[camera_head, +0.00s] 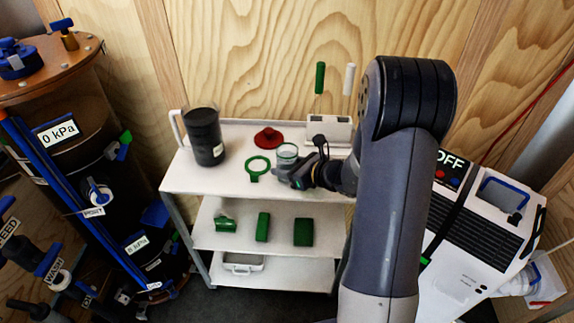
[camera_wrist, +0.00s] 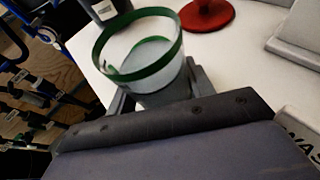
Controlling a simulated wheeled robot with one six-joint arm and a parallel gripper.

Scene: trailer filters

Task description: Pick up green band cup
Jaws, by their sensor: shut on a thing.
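The green band cup (camera_head: 287,153) is a small clear cup with a green band around its rim. It is at the top shelf of the white cart, near the middle. In the wrist view the cup (camera_wrist: 142,55) is upright or nearly so, with its open mouth facing up. My gripper (camera_head: 285,172) reaches in from the right and is shut on the cup. I cannot tell whether the cup's base touches the shelf.
A black pitcher (camera_head: 205,136) stands left on the cart's top shelf (camera_head: 215,182). A green ring (camera_head: 257,166) lies just left of the cup, and a red conical thing (camera_head: 268,137) is behind. A white holder (camera_head: 335,127) with green and white handles is behind right. Green blocks (camera_head: 303,232) sit below.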

